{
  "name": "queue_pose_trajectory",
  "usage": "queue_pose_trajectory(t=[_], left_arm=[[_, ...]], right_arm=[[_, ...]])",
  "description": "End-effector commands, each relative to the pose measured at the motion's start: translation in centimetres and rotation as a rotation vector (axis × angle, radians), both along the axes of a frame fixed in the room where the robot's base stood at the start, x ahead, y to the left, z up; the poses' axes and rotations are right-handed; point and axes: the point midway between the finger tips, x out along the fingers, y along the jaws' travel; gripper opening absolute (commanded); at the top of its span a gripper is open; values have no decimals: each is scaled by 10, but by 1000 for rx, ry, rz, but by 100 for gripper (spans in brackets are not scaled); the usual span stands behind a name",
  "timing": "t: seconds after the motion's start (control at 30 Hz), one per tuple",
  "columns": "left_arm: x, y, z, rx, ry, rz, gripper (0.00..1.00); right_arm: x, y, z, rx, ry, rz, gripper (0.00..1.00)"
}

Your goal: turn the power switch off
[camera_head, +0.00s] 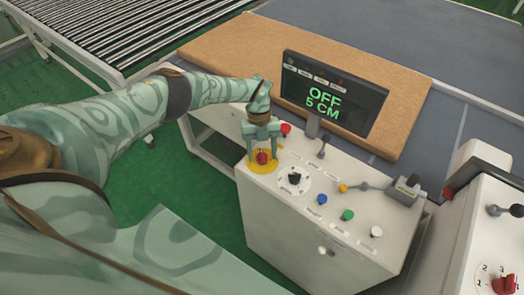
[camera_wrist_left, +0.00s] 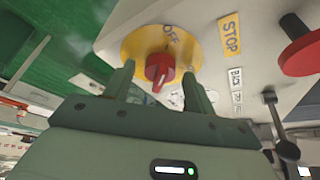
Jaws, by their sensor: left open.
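The power switch is a red rotary knob (camera_head: 262,157) on a round yellow plate (camera_head: 253,166) at the left end of the white control console. In the left wrist view the knob (camera_wrist_left: 159,67) stands in the middle of the yellow plate (camera_wrist_left: 136,43), with the word OFF printed near the plate's edge. My left gripper (camera_head: 263,146) is right at the knob, its two fingers open on either side. The left wrist view shows the fingertips (camera_wrist_left: 158,70) flanking the knob with gaps beside it. I cannot tell the knob's exact setting. My right gripper is not in view.
A red STOP button (camera_wrist_left: 300,54) sits close by. The console's monitor (camera_head: 331,94) reads OFF and 5 CM. A black knob (camera_head: 294,178), levers and blue (camera_head: 321,199), green (camera_head: 347,215) and white buttons line the console (camera_head: 300,235). A brown mattress (camera_head: 215,52) lies behind.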

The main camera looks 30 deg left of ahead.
Motion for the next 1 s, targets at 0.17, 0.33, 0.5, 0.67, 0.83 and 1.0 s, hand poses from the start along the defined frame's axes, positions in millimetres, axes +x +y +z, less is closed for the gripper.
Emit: queue_pose_trajectory(t=[0.17, 0.33, 0.5, 0.67, 0.83, 1.0], left_arm=[[4, 3, 12, 0, -2, -1, 55], [16, 14, 48, 0, -4, -1, 55], [30, 26, 92, 0, -4, 0, 55], [40, 35, 125, 1, -3, 0, 55], [46, 40, 145, 2, -1, 1, 55], [47, 42, 151, 0, 0, 0, 55]], right_arm=[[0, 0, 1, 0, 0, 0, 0], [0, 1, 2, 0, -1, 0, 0], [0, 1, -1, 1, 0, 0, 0], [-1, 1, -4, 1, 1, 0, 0], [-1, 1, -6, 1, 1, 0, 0], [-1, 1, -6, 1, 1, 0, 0]])
